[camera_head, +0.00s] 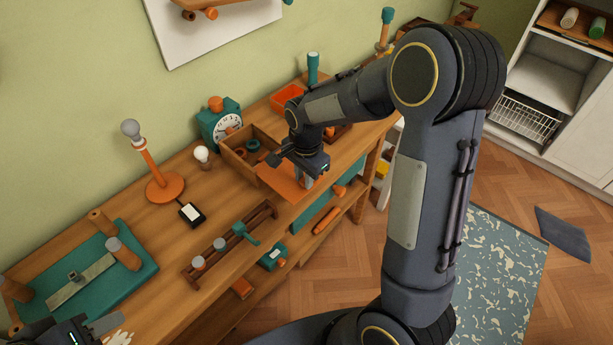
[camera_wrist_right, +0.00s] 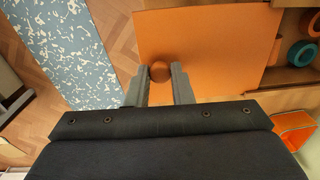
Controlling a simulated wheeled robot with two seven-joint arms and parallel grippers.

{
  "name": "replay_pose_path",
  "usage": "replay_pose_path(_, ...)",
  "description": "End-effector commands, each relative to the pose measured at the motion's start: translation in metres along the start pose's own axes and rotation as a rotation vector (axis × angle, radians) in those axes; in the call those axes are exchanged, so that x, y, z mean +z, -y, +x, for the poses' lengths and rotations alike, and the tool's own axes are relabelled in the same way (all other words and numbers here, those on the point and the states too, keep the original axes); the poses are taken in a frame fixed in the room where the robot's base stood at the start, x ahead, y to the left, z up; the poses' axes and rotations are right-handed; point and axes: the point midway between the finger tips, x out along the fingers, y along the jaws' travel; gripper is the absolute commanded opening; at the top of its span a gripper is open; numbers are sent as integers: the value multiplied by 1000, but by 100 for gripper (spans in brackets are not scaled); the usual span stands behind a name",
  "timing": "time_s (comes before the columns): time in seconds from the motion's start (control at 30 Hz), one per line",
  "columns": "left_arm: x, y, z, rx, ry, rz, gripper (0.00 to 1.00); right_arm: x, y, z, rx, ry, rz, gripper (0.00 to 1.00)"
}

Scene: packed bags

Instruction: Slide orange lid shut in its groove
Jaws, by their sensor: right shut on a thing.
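The orange lid (camera_head: 281,184) lies flat at the front edge of the wooden box (camera_head: 234,157) and sticks out well beyond it. The box is largely open, with dark and teal rings inside. In the right wrist view the lid (camera_wrist_right: 205,38) has a round wooden knob (camera_wrist_right: 160,71), and its right edge meets the box. My right gripper (camera_wrist_right: 159,84) is shut on this knob, one finger on each side. In the head view my right gripper (camera_head: 304,181) covers part of the lid. My left gripper (camera_head: 103,329) is partly cut off at the bottom left, away from the box.
A teal clock (camera_head: 222,124) stands behind the box. A lamp with an orange base (camera_head: 166,187), a wooden rack (camera_head: 230,245) and a teal board (camera_head: 80,275) are to the left. An orange tray (camera_head: 287,95) stands beyond the box. A lower shelf holds more items.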

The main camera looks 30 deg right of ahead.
Motion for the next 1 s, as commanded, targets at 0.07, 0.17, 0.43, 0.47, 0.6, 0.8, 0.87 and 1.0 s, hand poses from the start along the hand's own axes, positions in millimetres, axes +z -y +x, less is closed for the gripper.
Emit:
replay_pose_path(0.07, 0, 0, 0, 0, 0, 0, 36, 0, 2, 0, 0, 0, -1, 0)
replay_pose_path(0.17, 0, 0, -1, 0, 0, 0, 36, 0, 5, 0, 1, 0, -1, 0)
replay_pose_path(0.43, -1, -1, -2, 0, 0, 0, 36, 0, 12, 0, 0, -1, -1, 0)
replay_pose_path(0.47, -1, -1, -2, 0, 0, 0, 36, 0, 12, 0, 1, -1, -1, 0)
replay_pose_path(0.6, -1, -1, -2, 0, 0, 0, 36, 0, 16, 1, 2, 0, -1, 0)
replay_pose_path(0.8, -1, -1, -3, 0, 0, 0, 36, 0, 21, 1, 1, 0, -1, 0)
replay_pose_path(0.87, -2, -1, -3, 0, 0, 0, 36, 0, 22, 1, 1, 0, -1, 0)
replay_pose_path(1.0, -2, -2, -3, 0, 0, 0, 36, 0, 26, 1, 1, 0, -1, 0)
